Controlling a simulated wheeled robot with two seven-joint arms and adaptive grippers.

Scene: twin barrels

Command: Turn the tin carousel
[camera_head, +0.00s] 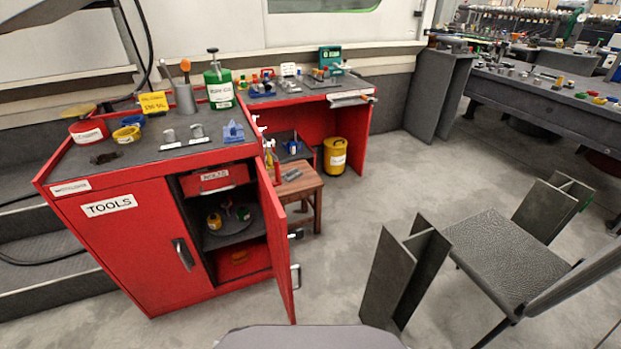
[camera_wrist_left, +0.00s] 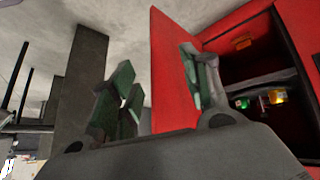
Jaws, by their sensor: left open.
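The tin carousel (camera_head: 235,232) is a dark round tray on the middle level inside the open red cabinet. On it stand a yellow tin (camera_head: 214,222), a green-topped item (camera_head: 243,214) and a small red item. The left wrist view is upside down and shows the yellow tin (camera_wrist_left: 278,97) and a green one (camera_wrist_left: 243,101) at the right, past the cabinet opening. My left gripper (camera_wrist_left: 158,95) is open and empty, with the open red door (camera_wrist_left: 174,70) behind its fingers; it is apart from the carousel. My right gripper is in neither view.
The open cabinet door (camera_head: 274,245) stands out toward me, right of the opening. A wooden stool (camera_head: 300,189) is behind the door. Grey floor is free right of the door.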

